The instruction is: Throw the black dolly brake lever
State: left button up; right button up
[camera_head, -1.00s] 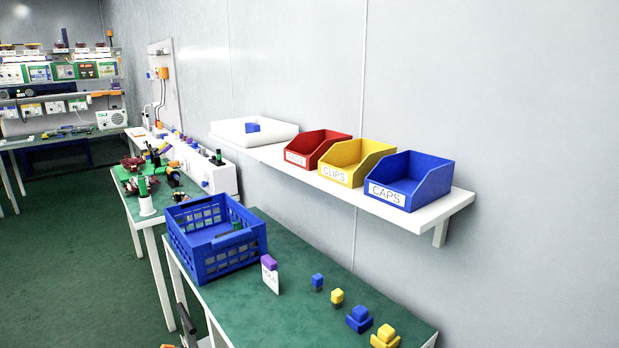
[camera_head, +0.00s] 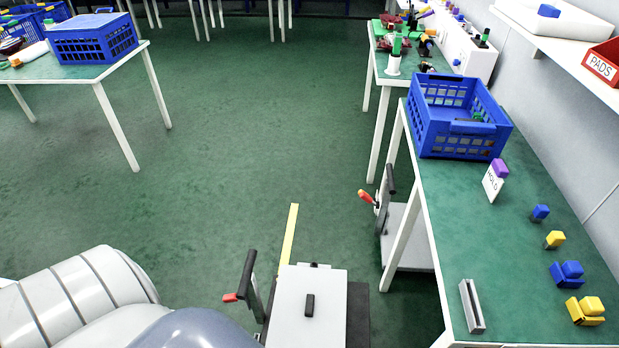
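A dark, low dolly (camera_head: 359,318) is at the bottom centre on the green floor, with a grey box-like body (camera_head: 310,318) on or over it. At its left side stands a black upright lever or handle (camera_head: 247,277), with a small red tip (camera_head: 230,297) sticking out to the left near its foot. A second, light grey dolly (camera_head: 408,243) is partly under the right table, with a similar black upright (camera_head: 391,180) and a red-orange grip (camera_head: 367,197). Neither of my grippers is in view; the large pale rounded parts at the bottom left appear to be mine.
The right green-topped table (camera_head: 450,240) holds a blue crate (camera_head: 458,118), a HOLD sign (camera_head: 493,183), a grey metal bar (camera_head: 472,306) and small blue and yellow pieces. A yellow floor strip (camera_head: 288,240) lies beyond the near dolly. Open floor (camera_head: 240,130) is at the left and middle.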

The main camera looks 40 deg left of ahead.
aim_at(230, 298)
jog(key=l+u, duration=1.25)
jog(key=k+l+u, duration=0.15)
jog(key=u, duration=0.25)
jog(key=k+l+u, duration=0.2)
jog(key=l+u, duration=0.2)
jog(key=j+u, duration=0.1)
jog(key=u, duration=0.3)
jog(key=j+u, duration=0.1)
jog(key=u, duration=0.35)
jog(key=j+u, duration=0.1)
jog(key=u, duration=0.3)
jog(key=i+l, duration=0.05)
